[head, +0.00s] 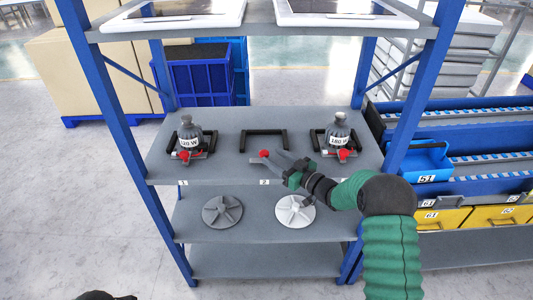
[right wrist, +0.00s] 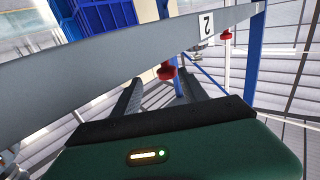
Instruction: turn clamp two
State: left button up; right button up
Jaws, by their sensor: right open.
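Clamp two is marked by the label 2 (head: 264,182) on the middle shelf's front edge. Its red knob (head: 264,153) sits in front of a black bracket (head: 263,140) with no bottle in it. My right gripper (head: 279,162) is open and reaches in from the right, its fingertips close to this knob and partly covering the clamp. In the right wrist view a red knob (right wrist: 166,72) shows just beyond and between the spread fingers (right wrist: 160,88); touching cannot be told.
Grey bottles, one marked 120 W (head: 190,133) and one marked 180 W (head: 338,130), stand in clamps on either side, each with a red knob. Two round handwheels (head: 222,211) lie on the lower shelf. Blue shelf posts (head: 110,100) flank the space.

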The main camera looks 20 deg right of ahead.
aim_at(267, 155)
jog(key=w+a, duration=0.3)
jog(key=shift+w+r, duration=0.15)
jog(key=shift+w+a+r, duration=0.1)
jog(key=shift+a, duration=0.4)
jog(key=shift+d, duration=0.65)
jog(key=c, duration=0.7)
jog(key=shift+c, duration=1)
jog(key=shift+a, duration=0.1)
grip_shut()
pick_arm(q)
jog(key=shift+a+f, duration=0.15)
jog(key=shift+a, duration=0.4)
pick_arm(e)
jog(key=shift+a, duration=0.2)
